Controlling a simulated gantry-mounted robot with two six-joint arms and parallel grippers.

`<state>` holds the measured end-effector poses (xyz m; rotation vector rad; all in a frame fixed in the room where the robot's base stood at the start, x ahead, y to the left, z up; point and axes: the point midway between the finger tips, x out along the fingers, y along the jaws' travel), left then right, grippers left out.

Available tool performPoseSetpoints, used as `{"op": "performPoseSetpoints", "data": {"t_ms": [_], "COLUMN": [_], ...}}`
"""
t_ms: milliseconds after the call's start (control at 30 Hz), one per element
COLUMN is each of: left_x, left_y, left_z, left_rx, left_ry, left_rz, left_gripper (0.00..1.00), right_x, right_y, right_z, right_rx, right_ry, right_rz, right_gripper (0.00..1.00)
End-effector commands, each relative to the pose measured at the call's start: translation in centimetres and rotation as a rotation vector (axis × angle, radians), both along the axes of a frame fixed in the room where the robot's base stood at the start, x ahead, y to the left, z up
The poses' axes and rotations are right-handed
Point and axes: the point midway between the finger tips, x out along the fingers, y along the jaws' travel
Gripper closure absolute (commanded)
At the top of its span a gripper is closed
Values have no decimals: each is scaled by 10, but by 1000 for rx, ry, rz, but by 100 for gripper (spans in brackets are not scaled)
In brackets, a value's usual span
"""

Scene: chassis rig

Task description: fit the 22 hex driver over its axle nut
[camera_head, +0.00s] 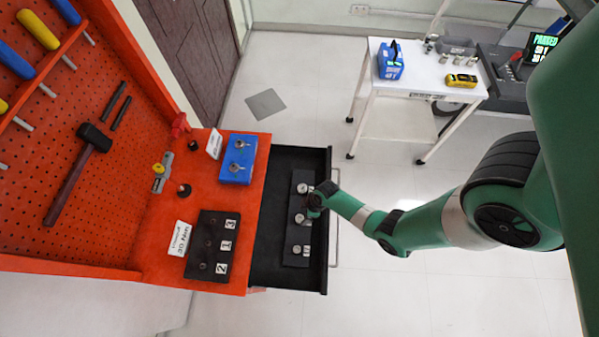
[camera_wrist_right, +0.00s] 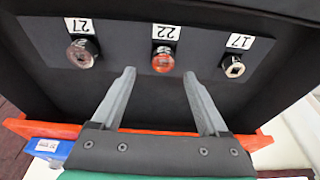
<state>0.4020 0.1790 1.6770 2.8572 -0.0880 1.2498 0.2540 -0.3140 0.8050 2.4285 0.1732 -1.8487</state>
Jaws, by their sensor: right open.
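The 22 hex driver (camera_wrist_right: 163,60) stands in the middle of a black holder strip (camera_wrist_right: 120,75), by an upside-down 22 label. Its end looks reddish in the wrist view. My right gripper (camera_wrist_right: 162,75) is open and empty, its two fingers on either side of and short of this driver. In the head view my right gripper (camera_head: 312,206) is over the open drawer, close to the middle driver (camera_head: 300,219). A black block (camera_head: 208,245) with dark round fittings and labels 1, 2, 3 sits on the orange bench; I cannot tell which is the axle nut. My left gripper is not in view.
The 27 driver (camera_wrist_right: 83,52) and 17 driver (camera_wrist_right: 232,66) flank the 22 closely. The black drawer (camera_head: 268,215) has raised walls. A blue block (camera_head: 238,158) with silver fittings, small signs and a clamp-like tool (camera_head: 162,172) occupy the bench. A white cart (camera_head: 425,75) stands behind.

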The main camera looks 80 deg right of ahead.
Motion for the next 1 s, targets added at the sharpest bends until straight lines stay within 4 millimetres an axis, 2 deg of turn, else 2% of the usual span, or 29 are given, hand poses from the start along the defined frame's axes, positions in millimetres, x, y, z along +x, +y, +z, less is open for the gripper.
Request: {"op": "performPoseSetpoints", "data": {"t_ms": [33, 167, 233, 500, 767, 867, 1000], "left_x": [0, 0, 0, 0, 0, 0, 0], "left_y": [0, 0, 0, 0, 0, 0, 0], "left_z": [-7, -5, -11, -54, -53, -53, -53], "left_rx": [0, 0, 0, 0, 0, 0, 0], "left_ry": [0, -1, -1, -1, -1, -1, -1], "left_rz": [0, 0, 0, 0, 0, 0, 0], "left_gripper": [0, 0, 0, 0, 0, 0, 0], "right_x": [2, 2, 3, 10, 12, 12, 12], "right_y": [0, 0, 1, 7, 7, 7, 7], "right_z": [-7, -5, -11, -54, -54, -54, -54], "right_rx": [0, -1, -1, -1, -1, -1, -1], "right_ry": [-1, -1, -1, -1, -1, -1, -1], "right_rz": [1, 1, 2, 3, 0, 1, 1], "right_gripper": [23, 23, 23, 23, 23, 37, 62]}}
